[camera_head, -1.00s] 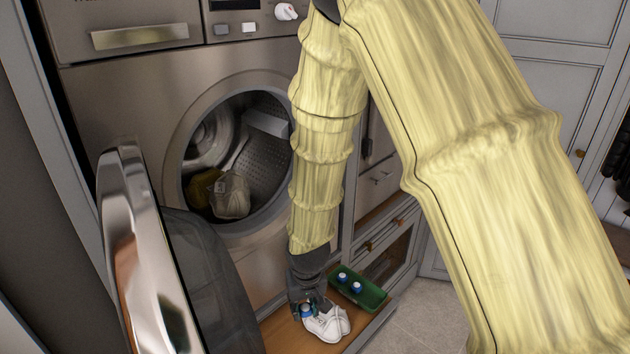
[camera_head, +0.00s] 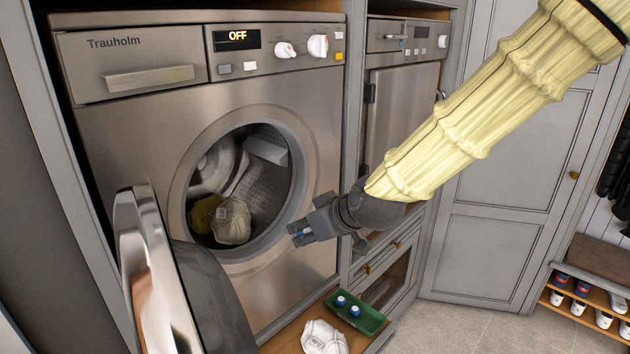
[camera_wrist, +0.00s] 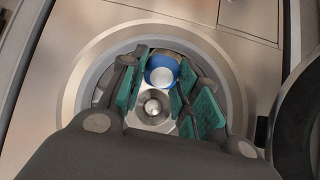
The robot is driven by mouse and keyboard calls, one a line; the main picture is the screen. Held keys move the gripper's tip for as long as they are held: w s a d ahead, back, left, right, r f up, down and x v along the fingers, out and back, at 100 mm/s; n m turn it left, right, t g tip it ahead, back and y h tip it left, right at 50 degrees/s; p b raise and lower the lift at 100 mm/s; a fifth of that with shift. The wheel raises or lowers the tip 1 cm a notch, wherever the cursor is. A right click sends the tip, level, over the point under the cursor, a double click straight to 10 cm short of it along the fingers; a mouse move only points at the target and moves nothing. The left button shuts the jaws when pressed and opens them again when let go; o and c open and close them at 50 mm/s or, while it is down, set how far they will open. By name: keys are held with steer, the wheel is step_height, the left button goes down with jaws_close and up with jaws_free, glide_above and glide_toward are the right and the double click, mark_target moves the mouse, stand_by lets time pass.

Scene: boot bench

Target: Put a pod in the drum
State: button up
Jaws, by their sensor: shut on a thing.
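My gripper (camera_head: 300,233) is in front of the right side of the washing machine's round opening. It is shut on a blue and white pod, which shows between the teal finger pads in the wrist view (camera_wrist: 162,72). In the head view the pod is mostly hidden by the fingers. The drum (camera_head: 262,180) is open to view, with a white bundle (camera_head: 232,222) and a yellowish cloth (camera_head: 203,214) low inside. The door (camera_head: 150,270) stands swung open at the left. Two more blue and white pods (camera_head: 341,301) sit in a green tray (camera_head: 372,322).
The tray and a white shoe-like item (camera_head: 324,338) rest on a wooden bench (camera_head: 285,338) below the machine. The display reads OFF (camera_head: 237,39). A shoe rack (camera_head: 585,305) stands at the far right. The space before the opening is clear.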

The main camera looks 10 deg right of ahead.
step_height(320, 180, up, 11)
steer(key=s+d+n+t+y+p, duration=0.1)
steer(key=s+t+y, duration=0.1)
steer(key=y, duration=0.1)
steer(key=w+a+f+b, duration=0.1)
steer(key=w+a+f, duration=0.1)
steer(key=w+a, duration=0.5)
steer(key=w+a+f+b, duration=0.1)
steer(key=w+a, duration=0.7)
steer(key=w, duration=0.9)
steer(key=shift+w+a+f, duration=0.15)
steer(key=shift+w+f, duration=0.15)
steer(key=shift+f, duration=0.35)
steer(key=o, duration=0.9)
steer(key=v, duration=1.2)
steer(key=shift+r, duration=0.2)
